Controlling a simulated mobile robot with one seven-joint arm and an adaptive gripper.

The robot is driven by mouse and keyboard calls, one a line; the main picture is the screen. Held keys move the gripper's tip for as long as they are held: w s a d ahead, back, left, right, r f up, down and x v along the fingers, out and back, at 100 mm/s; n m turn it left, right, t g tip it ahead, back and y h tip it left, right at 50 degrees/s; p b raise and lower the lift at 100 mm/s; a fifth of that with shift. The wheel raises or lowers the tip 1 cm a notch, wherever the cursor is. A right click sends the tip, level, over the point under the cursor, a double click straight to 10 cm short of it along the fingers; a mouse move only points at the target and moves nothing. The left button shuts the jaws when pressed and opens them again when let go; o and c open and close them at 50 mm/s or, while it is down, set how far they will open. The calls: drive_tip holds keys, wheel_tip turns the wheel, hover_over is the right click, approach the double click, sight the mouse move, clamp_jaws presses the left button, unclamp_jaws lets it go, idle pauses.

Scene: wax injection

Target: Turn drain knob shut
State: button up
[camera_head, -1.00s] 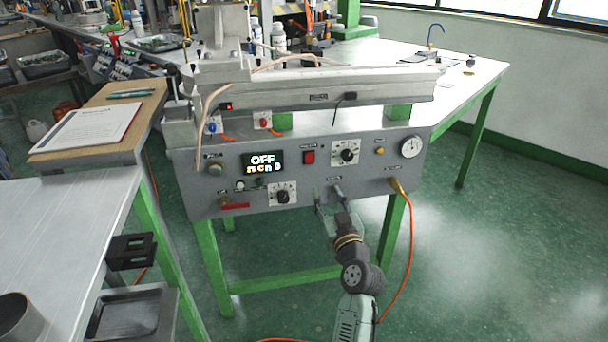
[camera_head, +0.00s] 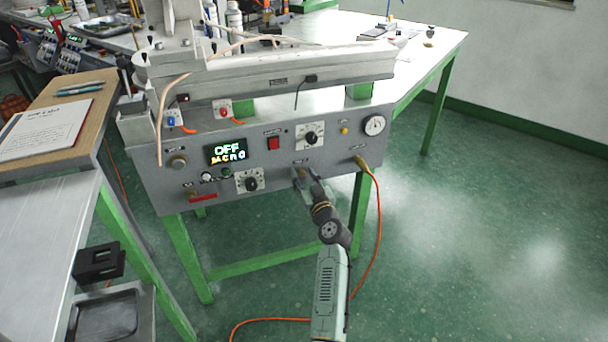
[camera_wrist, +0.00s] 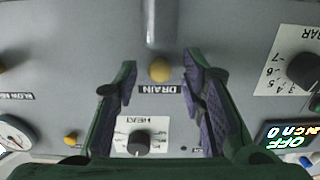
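The drain fitting shows in the wrist view as a round brass knob (camera_wrist: 160,70) beside the DRAIN label, which reads upside down. A grey metal rod or tube (camera_wrist: 152,22) extends from near the brass part toward the top edge; I cannot tell how the two join. My gripper (camera_wrist: 161,62) is open, with one dark finger on each side of the brass part and visible gaps between. In the head view my gripper (camera_head: 303,176) is at the lower middle of the grey machine's front panel (camera_head: 285,188) and largely covers the fitting.
The panel also has a HEAT dial (camera_wrist: 139,143), a red switch (camera_head: 273,143), a gauge (camera_head: 374,125) and a display reading OFF (camera_head: 229,151). An orange hose (camera_head: 379,215) hangs right of my arm. A red-handled valve (camera_head: 203,197) is at lower left.

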drive_tip(key=shift+w, duration=0.2)
clamp_jaws()
idle(0.4)
